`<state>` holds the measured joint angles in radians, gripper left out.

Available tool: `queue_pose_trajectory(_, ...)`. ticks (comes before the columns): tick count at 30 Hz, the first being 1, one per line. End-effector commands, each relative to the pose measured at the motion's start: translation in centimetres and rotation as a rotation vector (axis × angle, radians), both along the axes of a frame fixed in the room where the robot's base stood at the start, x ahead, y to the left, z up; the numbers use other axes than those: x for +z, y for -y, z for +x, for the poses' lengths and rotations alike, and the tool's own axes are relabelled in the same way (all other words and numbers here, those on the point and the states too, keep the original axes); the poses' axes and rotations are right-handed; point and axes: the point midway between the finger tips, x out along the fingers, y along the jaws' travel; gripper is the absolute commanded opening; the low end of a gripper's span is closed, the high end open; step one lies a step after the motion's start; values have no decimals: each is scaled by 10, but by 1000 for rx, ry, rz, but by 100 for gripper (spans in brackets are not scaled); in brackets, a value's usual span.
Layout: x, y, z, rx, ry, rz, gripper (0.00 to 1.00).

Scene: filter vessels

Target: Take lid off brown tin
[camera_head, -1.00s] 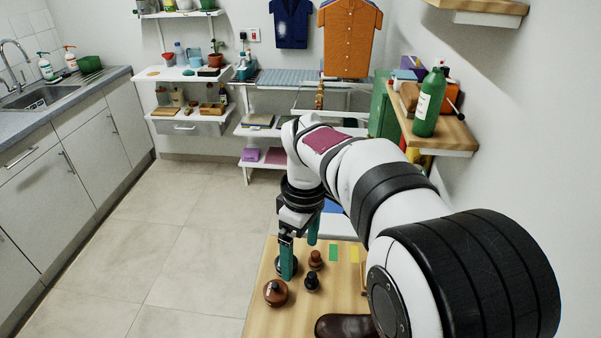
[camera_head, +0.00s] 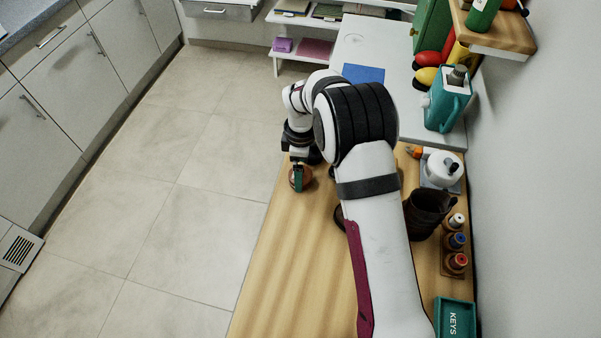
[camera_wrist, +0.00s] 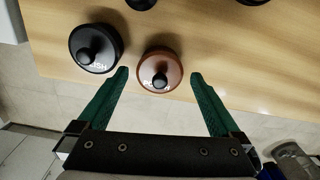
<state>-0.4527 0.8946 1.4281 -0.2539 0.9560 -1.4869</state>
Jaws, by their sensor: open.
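The brown tin (camera_wrist: 160,70) is round, with white lettering and a small dark knob on its lid. In the wrist view it lies between the tips of my gripper (camera_wrist: 160,75). The green fingers are wide apart and hold nothing; I cannot tell their height over the lid. In the head view the brown tin (camera_head: 308,178) is at the bench's left edge, partly hidden behind a green finger of my gripper (camera_head: 298,172). A black tin (camera_wrist: 90,55) with a knob and lettering ending "ISH" stands left of it in the wrist view.
The wooden bench (camera_head: 285,270) is clear in front of the brown tin. Dark objects show at the wrist view's top edge. Along the wall are a brown leather boot-like object (camera_head: 428,212), a rack of small bottles (camera_head: 456,262), a teal KEYS tray (camera_head: 455,305) and a teal jug (camera_head: 446,110).

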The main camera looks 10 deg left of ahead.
Motion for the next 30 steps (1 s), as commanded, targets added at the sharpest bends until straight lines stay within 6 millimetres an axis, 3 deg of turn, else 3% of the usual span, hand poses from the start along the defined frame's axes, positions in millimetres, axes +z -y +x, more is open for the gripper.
queue_pose_trajectory(7,-3,0,0,-1,1,0,98)
queue_pose_trajectory(20,-3,0,0,-1,1,1,23)
queue_pose_trajectory(30,7,0,1,-1,3,1,23)
